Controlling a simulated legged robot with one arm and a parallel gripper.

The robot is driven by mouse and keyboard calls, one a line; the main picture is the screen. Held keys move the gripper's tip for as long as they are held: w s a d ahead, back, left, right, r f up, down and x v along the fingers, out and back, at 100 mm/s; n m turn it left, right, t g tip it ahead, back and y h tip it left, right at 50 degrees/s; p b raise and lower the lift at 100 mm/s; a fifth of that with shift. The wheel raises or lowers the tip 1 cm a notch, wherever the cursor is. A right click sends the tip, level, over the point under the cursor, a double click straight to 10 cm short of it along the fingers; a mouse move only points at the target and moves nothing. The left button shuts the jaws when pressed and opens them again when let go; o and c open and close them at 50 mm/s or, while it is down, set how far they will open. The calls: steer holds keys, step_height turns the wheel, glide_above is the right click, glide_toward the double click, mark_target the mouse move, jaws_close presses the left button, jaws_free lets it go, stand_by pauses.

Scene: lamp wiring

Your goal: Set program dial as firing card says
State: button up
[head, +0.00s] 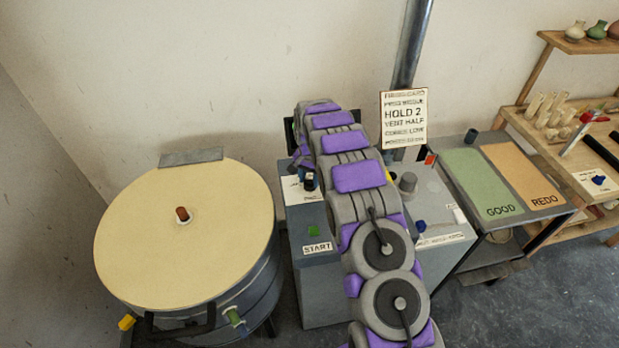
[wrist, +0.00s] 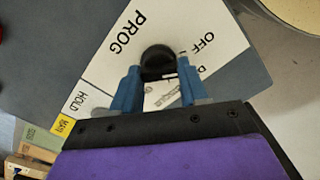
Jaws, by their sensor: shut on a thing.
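The program dial is a black round knob (wrist: 158,60) on a white plate (wrist: 118,62) marked PROG and OFF, with HOLD on a label beside it. My gripper (wrist: 158,76) is shut on the knob, with one blue finger on each side. The knob's pointer and some plate lettering are hidden, so I cannot tell its setting. In the head view my arm covers much of the control box (head: 318,285), and the plate (head: 303,189) shows at its left edge. The firing card (head: 403,117) hangs upright behind; its large line reads HOLD 2, with VENT HALF below.
A round kiln with a cream lid (head: 150,230) stands at left. A green START button (head: 314,231) is on the box front. A grey knob (head: 407,182) and a blue knob (head: 421,226) are right of my arm. GOOD (head: 478,180) and REDO (head: 522,176) panels lie farther right.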

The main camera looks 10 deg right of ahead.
steer(key=m, duration=0.3)
steer(key=shift+r+m, duration=0.1)
steer(key=shift+m, duration=0.3)
steer(key=m+p, duration=0.1)
steer(key=m, duration=0.2)
steer(key=shift+m, duration=0.3)
steer(key=m+p, duration=0.1)
steer(key=m, duration=0.3)
steer(key=shift+w, duration=0.1)
steer(key=shift+m+p, duration=0.65)
steer(key=shift+m, duration=1.15)
steer(key=o, duration=1.1)
steer(key=shift+c, duration=0.2)
steer(key=shift+r, duration=0.1)
step_height(320, 180, up, 17)
